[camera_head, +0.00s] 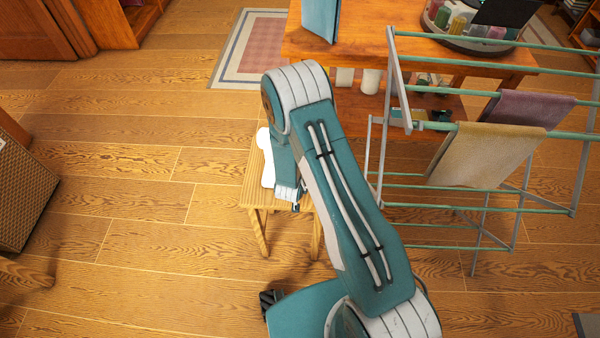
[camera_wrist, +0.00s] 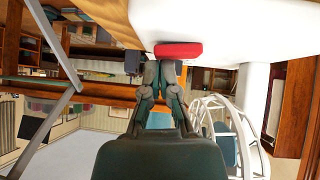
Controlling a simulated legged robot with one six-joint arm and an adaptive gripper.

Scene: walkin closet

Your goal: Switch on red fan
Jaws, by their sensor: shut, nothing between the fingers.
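A white fan part (camera_head: 266,160) shows on the small wooden stool (camera_head: 254,192) in the head view, mostly hidden behind my arm. In the wrist view, which looks upside down, a white base (camera_wrist: 235,25) carries a red button (camera_wrist: 178,50). A white post (camera_wrist: 253,95) and a white wire cage (camera_wrist: 222,108) show at the right. No red fan body is visible. My gripper (camera_wrist: 164,66) is shut and empty, its fingertips right at the red button's edge in the picture. I cannot tell whether they touch it. The fingertips are hidden in the head view.
A drying rack (camera_head: 470,195) with towels (camera_head: 488,152) stands to the right of the stool. A wooden table (camera_head: 440,50) stands behind, with a tray of items. A speaker-like box (camera_head: 18,190) is at the left. The floor left of the stool is clear.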

